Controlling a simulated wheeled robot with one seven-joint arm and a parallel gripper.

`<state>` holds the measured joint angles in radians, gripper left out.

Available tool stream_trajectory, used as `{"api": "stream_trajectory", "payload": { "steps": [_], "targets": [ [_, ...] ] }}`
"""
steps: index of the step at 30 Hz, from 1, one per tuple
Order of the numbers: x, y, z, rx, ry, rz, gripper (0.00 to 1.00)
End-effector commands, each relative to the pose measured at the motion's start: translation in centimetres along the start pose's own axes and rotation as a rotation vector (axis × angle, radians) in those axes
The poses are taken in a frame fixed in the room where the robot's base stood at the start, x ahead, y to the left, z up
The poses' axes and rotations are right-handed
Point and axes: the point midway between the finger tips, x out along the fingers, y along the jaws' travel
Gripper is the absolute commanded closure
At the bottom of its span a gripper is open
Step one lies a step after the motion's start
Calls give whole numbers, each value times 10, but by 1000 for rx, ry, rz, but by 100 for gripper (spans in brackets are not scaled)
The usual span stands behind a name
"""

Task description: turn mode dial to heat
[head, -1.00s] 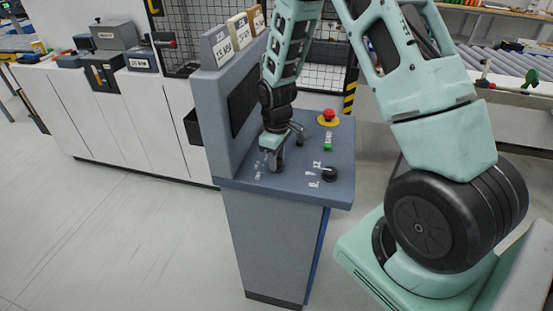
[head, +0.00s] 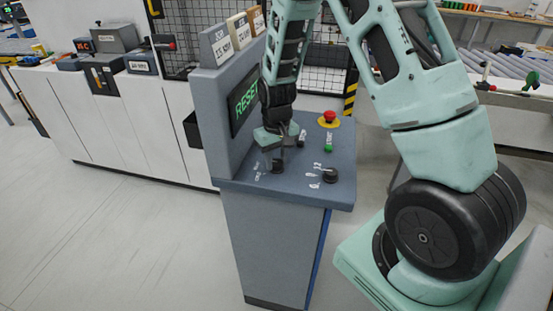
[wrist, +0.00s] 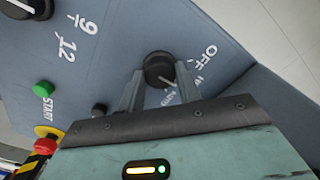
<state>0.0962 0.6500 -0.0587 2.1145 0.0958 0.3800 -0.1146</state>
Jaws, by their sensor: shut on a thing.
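The mode dial (head: 277,166) is a black round knob on the sloped top of the grey console (head: 235,185). In the wrist view the dial (wrist: 158,66) sits between my two grey fingers, with OFF and AUTO lettering to its right and a partly hidden label between them. A pale pointer mark on the knob slants toward the lower right, toward the hidden label; I cannot read its exact setting. My gripper (head: 278,153) is over the dial, its fingers shut on the knob's sides.
A second black knob (head: 330,175) with numbers stands nearer the console's front right. A green START button (head: 328,147) and a red emergency stop (head: 329,117) on yellow lie behind it. The console screen (head: 243,105) reads RESET in green.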

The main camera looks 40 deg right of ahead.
Motion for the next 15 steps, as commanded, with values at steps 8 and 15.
{"api": "stream_trajectory", "payload": {
  "steps": [8, 15],
  "targets": [
    [-1, 0, -1, 7, 3, 0, 89],
    [-1, 0, -1, 6, 3, 0, 44]
  ]
}}
